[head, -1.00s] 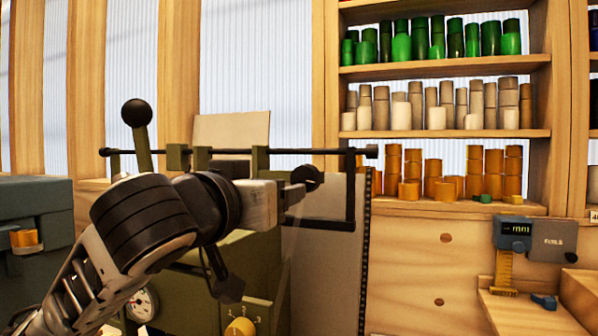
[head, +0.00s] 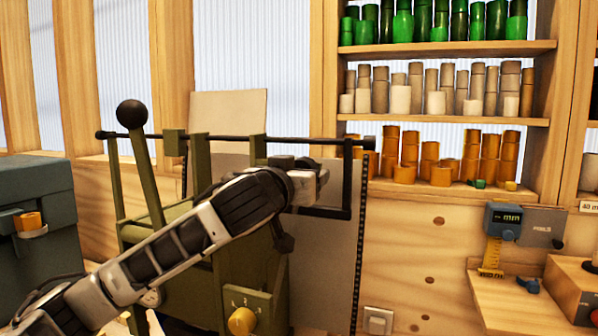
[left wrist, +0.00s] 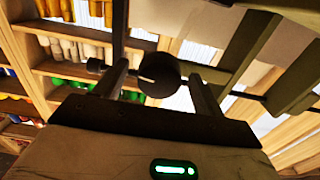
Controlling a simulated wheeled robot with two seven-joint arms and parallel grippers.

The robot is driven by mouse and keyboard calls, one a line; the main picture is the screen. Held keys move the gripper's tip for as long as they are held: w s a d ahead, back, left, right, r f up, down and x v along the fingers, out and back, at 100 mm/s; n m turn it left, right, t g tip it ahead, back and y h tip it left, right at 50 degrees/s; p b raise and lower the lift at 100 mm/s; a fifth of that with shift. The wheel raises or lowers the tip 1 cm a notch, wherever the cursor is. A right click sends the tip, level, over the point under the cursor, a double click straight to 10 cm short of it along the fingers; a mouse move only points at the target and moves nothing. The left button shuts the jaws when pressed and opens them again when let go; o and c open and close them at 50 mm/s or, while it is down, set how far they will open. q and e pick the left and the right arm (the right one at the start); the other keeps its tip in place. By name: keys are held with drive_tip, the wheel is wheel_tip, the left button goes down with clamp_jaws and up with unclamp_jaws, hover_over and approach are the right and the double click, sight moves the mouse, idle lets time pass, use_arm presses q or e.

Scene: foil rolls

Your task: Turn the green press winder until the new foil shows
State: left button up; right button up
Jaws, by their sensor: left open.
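The green press (head: 190,240) stands left of centre in the head view, with a long ball-topped lever (head: 132,114). A black rod runs across its top to a black crank (head: 348,190) on the right, which bends down and back left. My left gripper (head: 310,183) is at the press's right side, beside the crank, and partly hides what lies behind it. In the left wrist view its two fingers (left wrist: 158,92) are apart, with a round black knob (left wrist: 158,75) showing between them; contact cannot be told. A grey sheet with a dark perforated edge (head: 363,240) hangs below. My right gripper is out of view.
Shelves (head: 440,122) of green, pale and orange rolls stand behind on the right. A measuring gauge (head: 507,222) is mounted at the right. A dark teal box (head: 35,200) stands at the left. A yellow dial (head: 242,321) is on the press front.

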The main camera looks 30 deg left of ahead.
use_arm(q)
drive_tip(key=c, duration=1)
drive_tip(key=shift+m, duration=0.3)
drive_tip(key=m, duration=1.9)
drive_tip(key=shift+a+r, duration=0.15)
drive_tip(key=shift+m, duration=0.3)
